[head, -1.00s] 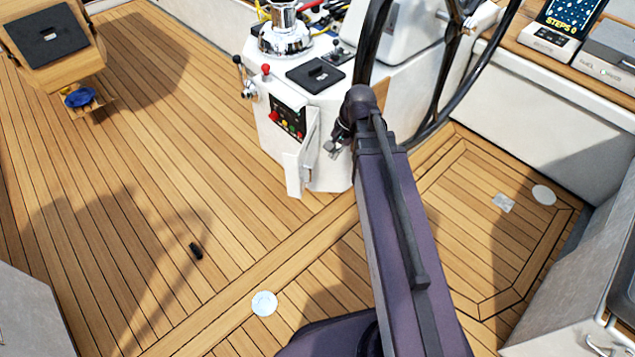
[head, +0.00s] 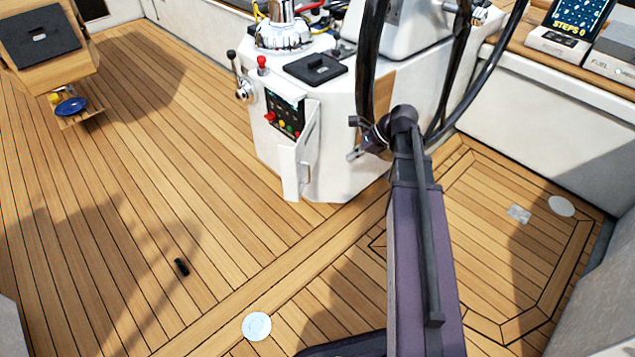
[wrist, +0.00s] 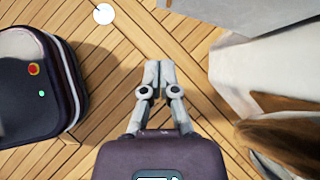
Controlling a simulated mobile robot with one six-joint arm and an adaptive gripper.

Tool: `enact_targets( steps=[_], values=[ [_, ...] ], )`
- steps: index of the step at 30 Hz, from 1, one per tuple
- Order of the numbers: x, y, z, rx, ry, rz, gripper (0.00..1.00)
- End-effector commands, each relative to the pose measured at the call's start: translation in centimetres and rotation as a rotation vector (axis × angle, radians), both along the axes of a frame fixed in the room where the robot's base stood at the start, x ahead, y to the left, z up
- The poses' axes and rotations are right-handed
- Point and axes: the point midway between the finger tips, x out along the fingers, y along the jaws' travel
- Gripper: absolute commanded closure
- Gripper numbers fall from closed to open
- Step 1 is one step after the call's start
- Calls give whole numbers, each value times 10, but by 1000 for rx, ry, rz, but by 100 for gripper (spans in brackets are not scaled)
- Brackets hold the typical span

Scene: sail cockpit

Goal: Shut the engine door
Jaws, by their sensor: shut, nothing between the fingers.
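The engine door (head: 294,168) is a small white flap on the front of the white pedestal (head: 345,175). It stands open, swung out below and beside a dark panel (head: 285,115) with coloured buttons. My gripper (head: 355,155) is in front of the pedestal, to the right of the door and apart from it. In the wrist view my gripper (wrist: 158,70) is shut and empty over the teak floor. White surfaces show at the right there; I cannot tell which is the door.
A black steering wheel (head: 372,60) rises just behind my gripper. A red-knobbed lever (head: 262,64) and a black-knobbed lever (head: 236,72) stick out by the panel. The teak floor (head: 130,190) left of the pedestal is mostly clear, with a small black object (head: 182,267) on it.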

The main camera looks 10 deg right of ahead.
Motion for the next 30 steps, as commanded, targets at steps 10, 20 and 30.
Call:
enact_targets(
  steps=[10,20,30],
  values=[
    [8,-13,-17,79,56,-109,100],
    [8,-12,-16,79,56,-109,100],
    [11,-4,-27,79,56,-107,100]
  ],
)
